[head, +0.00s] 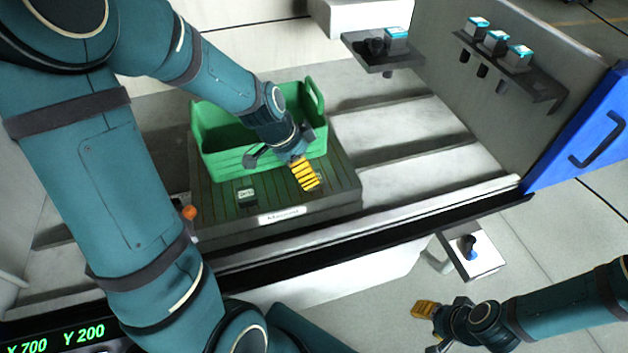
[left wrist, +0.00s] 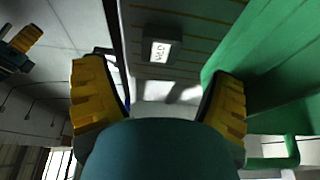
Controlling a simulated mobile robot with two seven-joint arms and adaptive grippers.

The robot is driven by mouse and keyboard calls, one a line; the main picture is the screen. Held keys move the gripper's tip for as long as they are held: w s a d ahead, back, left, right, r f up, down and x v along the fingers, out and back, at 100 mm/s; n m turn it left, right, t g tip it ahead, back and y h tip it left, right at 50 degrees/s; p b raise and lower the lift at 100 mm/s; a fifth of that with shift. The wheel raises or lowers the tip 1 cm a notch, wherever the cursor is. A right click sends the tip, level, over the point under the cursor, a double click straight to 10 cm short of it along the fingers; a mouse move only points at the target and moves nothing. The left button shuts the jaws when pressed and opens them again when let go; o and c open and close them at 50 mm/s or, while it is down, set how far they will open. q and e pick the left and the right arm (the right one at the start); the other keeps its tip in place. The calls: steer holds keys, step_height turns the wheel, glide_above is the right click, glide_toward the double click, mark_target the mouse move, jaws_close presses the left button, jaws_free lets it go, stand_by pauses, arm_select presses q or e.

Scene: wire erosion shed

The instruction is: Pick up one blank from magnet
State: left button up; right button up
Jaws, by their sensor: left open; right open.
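The magnet (head: 340,190) is a dark, striped plate with a white label on its front edge, and its striped top also shows in the left wrist view (left wrist: 200,18). One small dark blank (head: 247,197) with a pale lettered top sits on it, front left of the green bin; it also shows in the left wrist view (left wrist: 158,48). My left gripper (head: 305,173) is over the magnet, to the right of the blank and apart from it. Its yellow fingers (left wrist: 160,92) are spread and empty. My right gripper (head: 425,311) is open over the floor, lower right.
A green bin (head: 230,160) stands on the magnet behind the blank, close to my left gripper. A grey wall panel with a shelf of blocks (head: 510,65) and a blue door (head: 590,135) are at right. A small white stand (head: 475,257) is below the bed's front edge.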

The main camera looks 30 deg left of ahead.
arm_select(q)
steer(key=b+x, duration=0.1)
steer(key=x, duration=0.4)
steer(key=shift+w+d+f, duration=0.15)
steer(key=shift+f, duration=0.15)
steer(key=c, duration=1.4)
